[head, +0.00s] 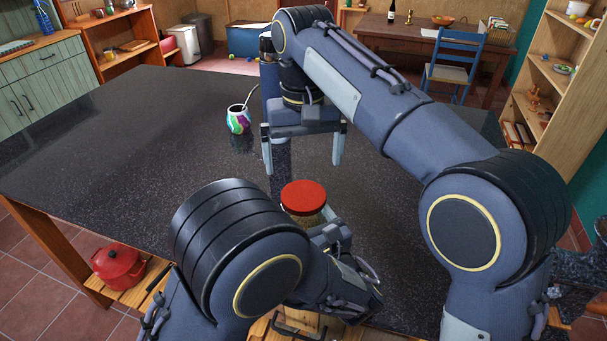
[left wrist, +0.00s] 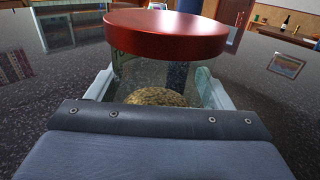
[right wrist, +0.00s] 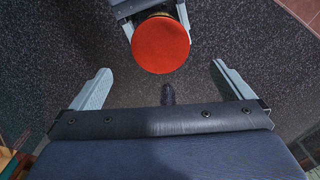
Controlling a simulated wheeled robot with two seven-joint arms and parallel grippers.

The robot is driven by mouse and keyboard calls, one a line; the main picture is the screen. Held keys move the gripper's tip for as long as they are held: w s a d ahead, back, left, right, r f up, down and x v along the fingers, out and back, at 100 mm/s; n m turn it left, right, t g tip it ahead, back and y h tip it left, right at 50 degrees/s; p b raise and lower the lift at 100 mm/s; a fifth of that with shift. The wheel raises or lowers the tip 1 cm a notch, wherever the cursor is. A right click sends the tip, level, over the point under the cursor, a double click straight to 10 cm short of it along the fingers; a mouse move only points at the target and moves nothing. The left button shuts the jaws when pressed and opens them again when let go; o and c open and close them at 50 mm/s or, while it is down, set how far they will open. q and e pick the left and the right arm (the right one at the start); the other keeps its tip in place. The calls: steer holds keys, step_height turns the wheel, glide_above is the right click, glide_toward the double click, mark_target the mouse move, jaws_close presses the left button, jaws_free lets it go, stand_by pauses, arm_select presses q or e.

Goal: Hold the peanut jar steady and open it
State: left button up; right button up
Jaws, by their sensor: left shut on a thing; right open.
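The peanut jar is clear glass with a red lid (head: 303,197); it stands upright near the front of the dark table. My left gripper is shut around its glass body below the lid; in the left wrist view, its fingers (left wrist: 157,90) lie on both sides and brown contents (left wrist: 156,97) show inside. In the head view, my left arm hides most of the jar. My right gripper (head: 303,155) points down, open and empty, beyond the jar. In the right wrist view, the lid (right wrist: 160,44) lies ahead of the open fingers (right wrist: 161,70), apart from them.
A colourful cup with a straw (head: 238,119) stands on the table beyond the jar, left of my right gripper. The dark speckled tabletop (head: 110,150) is clear on the left. A red pot (head: 118,262) sits on the shelf below. A blue chair (head: 455,62) stands behind.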

mark_target(304, 195)
steer(key=m, duration=1.8)
steer(key=shift+m, duration=0.4)
steer(key=shift+f+m, duration=0.3)
steer(key=shift+f, duration=3.65)
